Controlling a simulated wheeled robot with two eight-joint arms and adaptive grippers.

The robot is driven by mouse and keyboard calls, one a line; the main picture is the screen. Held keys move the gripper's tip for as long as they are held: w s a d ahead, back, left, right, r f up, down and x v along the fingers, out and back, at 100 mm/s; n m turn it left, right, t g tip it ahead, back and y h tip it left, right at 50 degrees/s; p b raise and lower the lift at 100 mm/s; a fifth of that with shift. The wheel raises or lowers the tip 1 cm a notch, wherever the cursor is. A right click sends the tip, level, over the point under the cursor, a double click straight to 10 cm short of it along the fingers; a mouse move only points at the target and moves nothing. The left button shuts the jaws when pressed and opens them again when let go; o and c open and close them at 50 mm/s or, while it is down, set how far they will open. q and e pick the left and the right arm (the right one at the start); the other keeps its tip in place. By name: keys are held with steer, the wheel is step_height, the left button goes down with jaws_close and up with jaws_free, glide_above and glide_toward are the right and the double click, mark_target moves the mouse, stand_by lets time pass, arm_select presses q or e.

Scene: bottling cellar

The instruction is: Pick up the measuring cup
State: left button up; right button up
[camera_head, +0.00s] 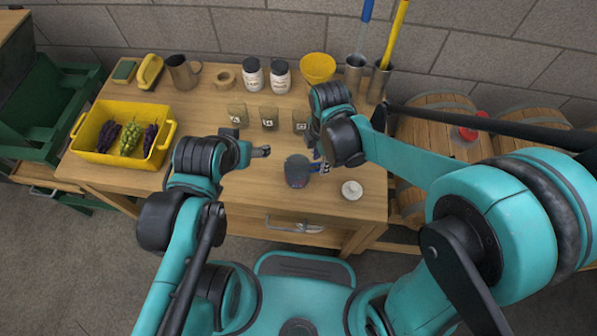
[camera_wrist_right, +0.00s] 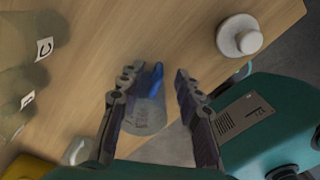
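The measuring cup (camera_wrist_right: 147,116) is a clear cup with a blue handle, seen between the fingers in the right wrist view. In the head view only a blue bit of it (camera_head: 316,168) shows by my right gripper (camera_head: 323,166), near the table's front edge. In the wrist view the right gripper's fingers (camera_wrist_right: 156,74) stand apart on both sides of the cup. The left finger is close to or overlaps the cup's edge, and a gap shows on the right; contact cannot be told. My left gripper (camera_head: 248,143) is open and empty, left of the cup.
Several labelled glasses (camera_head: 269,118) stand behind the cup. A round white item (camera_head: 352,190) lies to its right. A yellow crate of grapes (camera_head: 87,150) is at the left. Jars (camera_head: 253,76), a yellow bowl (camera_head: 318,67) and a jug (camera_head: 183,72) line the back.

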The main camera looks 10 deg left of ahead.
mark_target(303, 171)
step_height(303, 171, down, 4)
steer(key=shift+w+r+b, duration=0.1)
steer(key=shift+b, duration=0.65)
steer(key=shift+r, duration=0.1)
jaws_close()
